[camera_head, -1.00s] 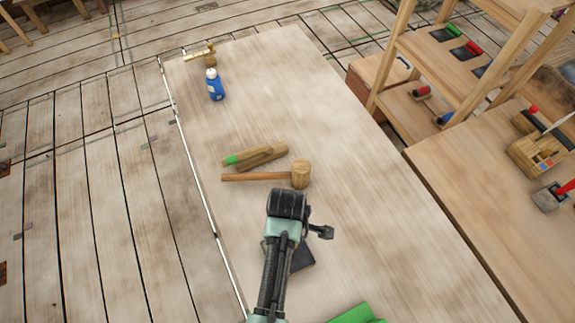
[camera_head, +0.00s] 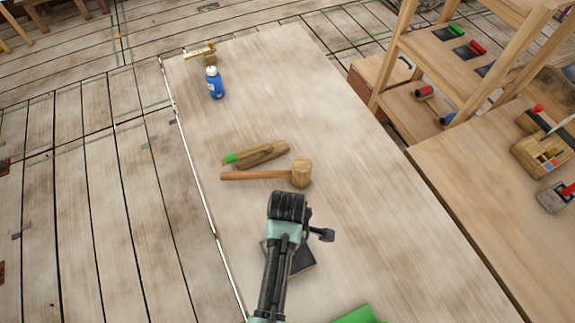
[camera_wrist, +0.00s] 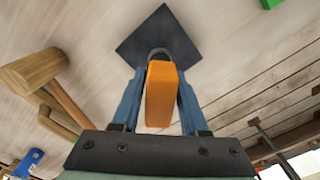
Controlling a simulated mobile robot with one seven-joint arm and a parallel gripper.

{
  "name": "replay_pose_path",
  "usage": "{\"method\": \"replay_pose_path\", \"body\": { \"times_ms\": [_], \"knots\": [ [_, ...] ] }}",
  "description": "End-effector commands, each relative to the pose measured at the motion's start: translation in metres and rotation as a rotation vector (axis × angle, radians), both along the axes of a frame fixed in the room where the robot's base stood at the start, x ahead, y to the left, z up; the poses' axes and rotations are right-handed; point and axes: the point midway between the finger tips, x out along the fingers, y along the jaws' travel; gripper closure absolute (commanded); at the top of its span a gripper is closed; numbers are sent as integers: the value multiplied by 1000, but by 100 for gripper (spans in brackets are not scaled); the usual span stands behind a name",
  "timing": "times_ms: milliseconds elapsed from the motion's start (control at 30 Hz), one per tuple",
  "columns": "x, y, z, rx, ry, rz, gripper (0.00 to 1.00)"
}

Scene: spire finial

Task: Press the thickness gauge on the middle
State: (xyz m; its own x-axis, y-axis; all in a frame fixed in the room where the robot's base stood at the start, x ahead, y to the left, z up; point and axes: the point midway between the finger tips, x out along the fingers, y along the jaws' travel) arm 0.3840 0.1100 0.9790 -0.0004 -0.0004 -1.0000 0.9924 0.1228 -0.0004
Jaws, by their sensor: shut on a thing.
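My gripper (camera_wrist: 160,70) has two blue fingers, seen in the wrist view. They are shut on an orange block-shaped tool (camera_wrist: 160,95) with a dark rounded end, which I take to be the thickness gauge. The dark end shows against a dark square plate (camera_wrist: 166,32) on the table. I cannot tell whether the tool touches the plate. In the head view the plate (camera_head: 303,259) is partly hidden behind my arm, and the fingers and the tool are hidden.
A wooden mallet (camera_head: 300,173) and a wooden tool with a green end (camera_head: 262,154) lie beyond the plate. A green object (camera_head: 357,315) is at the near edge. The table's right side is clear.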

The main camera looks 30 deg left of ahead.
Motion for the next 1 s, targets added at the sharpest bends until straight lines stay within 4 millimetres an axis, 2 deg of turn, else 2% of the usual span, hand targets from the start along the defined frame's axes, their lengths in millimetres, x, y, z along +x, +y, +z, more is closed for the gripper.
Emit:
{"method": "replay_pose_path", "body": {
  "times_ms": [767,1000],
  "knots": [
    [0,0,-25,0,-1,-1,100],
    [0,0,-24,0,-1,0,100]
  ]
}}
